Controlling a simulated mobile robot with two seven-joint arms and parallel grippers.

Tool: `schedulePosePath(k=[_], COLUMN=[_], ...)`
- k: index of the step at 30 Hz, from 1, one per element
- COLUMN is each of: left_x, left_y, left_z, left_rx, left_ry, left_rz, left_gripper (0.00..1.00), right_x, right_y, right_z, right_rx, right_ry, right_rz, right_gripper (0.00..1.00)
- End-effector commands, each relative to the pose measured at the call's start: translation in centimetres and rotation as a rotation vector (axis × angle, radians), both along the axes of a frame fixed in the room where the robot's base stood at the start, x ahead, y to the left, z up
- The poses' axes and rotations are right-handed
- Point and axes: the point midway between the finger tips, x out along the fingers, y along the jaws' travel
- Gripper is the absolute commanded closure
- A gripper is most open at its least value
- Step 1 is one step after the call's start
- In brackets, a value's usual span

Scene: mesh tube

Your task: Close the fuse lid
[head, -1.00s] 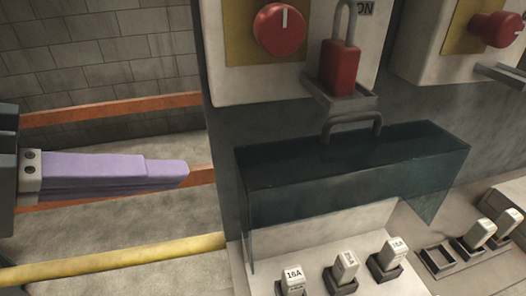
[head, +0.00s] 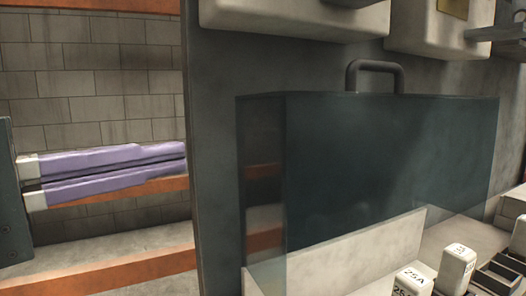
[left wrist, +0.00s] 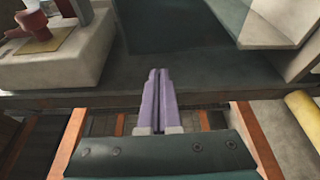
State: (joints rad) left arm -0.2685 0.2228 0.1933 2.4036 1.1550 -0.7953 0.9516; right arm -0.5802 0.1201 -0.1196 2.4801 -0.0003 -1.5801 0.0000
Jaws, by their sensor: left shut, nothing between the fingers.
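The fuse lid (head: 390,160) is a dark, see-through box-shaped cover with a grey handle (head: 375,68) on its upper edge. It stands raised at the panel, above and behind the white fuses (head: 457,265). My left gripper (head: 184,162) has purple fingers, is shut and empty, and is left of the panel's edge, apart from the lid. In the left wrist view its fingers (left wrist: 158,74) point toward the grey panel side, with a dark teal part of the lid (left wrist: 180,25) beyond them. My right gripper is not in view.
White switch boxes (head: 290,15) are mounted above the lid. The grey panel's left edge (head: 192,150) stands between my left gripper and the lid. Orange rails (head: 120,268) and a block wall (head: 80,80) lie to the left.

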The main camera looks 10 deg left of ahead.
Motion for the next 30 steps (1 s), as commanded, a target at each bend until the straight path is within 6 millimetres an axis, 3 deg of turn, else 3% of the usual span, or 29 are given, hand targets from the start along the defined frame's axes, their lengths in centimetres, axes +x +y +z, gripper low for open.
schedulePosePath(k=[6, 12, 30], left_x=[3.3, 5.0, 5.6], left_y=[-2.3, -3.5, -3.9], left_z=[0.1, -0.1, -0.2], left_rx=[-0.002, 0.001, 0.017], left_ry=[-0.001, -0.001, -0.018], left_rz=[-0.002, 0.0, 0.0], left_gripper=[1.0, 1.0, 1.0], right_x=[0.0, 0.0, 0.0], right_y=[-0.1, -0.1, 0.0], right_z=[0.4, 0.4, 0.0], right_rx=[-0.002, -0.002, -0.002], right_ry=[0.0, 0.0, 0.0], right_rz=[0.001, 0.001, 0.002], right_gripper=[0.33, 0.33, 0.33])
